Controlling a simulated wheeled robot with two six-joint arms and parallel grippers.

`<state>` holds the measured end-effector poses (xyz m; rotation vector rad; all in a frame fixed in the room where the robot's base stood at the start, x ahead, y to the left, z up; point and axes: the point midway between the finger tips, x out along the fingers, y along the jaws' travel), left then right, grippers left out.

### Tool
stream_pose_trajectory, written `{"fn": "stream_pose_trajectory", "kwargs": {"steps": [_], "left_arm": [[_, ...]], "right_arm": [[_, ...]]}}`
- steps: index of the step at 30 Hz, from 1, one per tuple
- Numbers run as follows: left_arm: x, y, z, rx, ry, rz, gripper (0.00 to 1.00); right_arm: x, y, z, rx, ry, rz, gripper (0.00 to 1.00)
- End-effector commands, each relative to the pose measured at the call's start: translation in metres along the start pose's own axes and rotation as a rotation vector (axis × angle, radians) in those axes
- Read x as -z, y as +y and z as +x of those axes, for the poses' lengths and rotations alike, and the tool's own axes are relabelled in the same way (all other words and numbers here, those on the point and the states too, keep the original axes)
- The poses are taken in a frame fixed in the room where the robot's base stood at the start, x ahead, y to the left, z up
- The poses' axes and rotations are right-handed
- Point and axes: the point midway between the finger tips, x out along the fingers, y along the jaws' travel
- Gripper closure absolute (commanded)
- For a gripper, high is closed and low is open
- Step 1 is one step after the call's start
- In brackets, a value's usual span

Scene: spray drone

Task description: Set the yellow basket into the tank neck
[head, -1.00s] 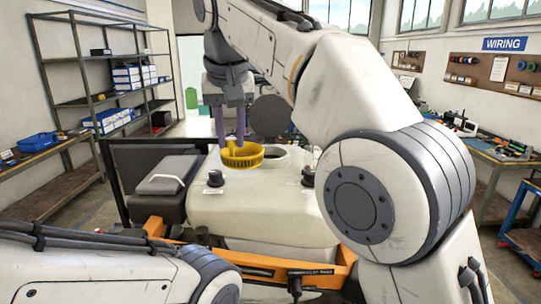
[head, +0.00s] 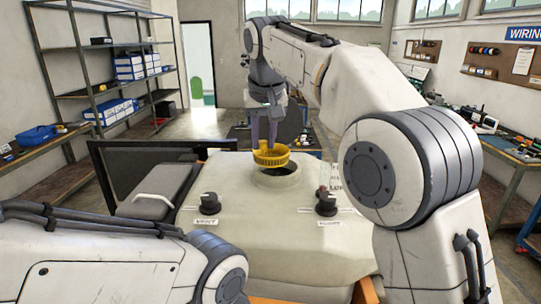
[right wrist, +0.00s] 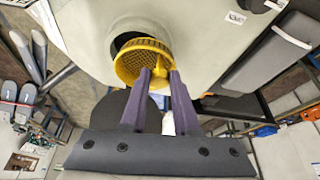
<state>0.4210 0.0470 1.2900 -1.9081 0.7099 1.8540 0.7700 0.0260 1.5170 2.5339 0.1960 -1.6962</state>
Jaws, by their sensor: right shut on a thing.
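The yellow basket (head: 270,157) is held over the back part of the round tank neck (head: 277,178) on the pale tank (head: 255,225). In the right wrist view the basket (right wrist: 136,62) shows its mesh inside and overlaps part of the dark neck opening (right wrist: 125,38). The basket appears above the rim, not seated in it. My right gripper (head: 273,141) is shut on the basket's upright handle part, with its purple fingers also in the right wrist view (right wrist: 163,80). My left gripper is not in view; only its arm shows at the lower left.
Two black knobs stand on the tank in front of the neck, left (head: 209,203) and right (head: 326,203). A grey block with a handle (head: 158,190) is left of the tank. A shelf rack (head: 110,75) stands at the back left, a workbench (head: 490,145) at the right.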

Motion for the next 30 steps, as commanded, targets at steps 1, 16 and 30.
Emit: {"fn": "stream_pose_trajectory", "kwargs": {"steps": [1, 16, 30], "left_arm": [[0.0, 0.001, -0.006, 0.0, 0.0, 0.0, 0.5], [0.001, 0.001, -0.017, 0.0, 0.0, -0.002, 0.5], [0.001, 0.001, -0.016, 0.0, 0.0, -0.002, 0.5]], "right_arm": [[0.006, 0.007, 0.006, -0.001, -0.003, 0.004, 1.0], [0.006, 0.018, 0.054, 0.002, -0.003, -0.004, 1.0], [0.001, 0.018, 0.067, 0.003, 0.001, -0.004, 1.0]]}}
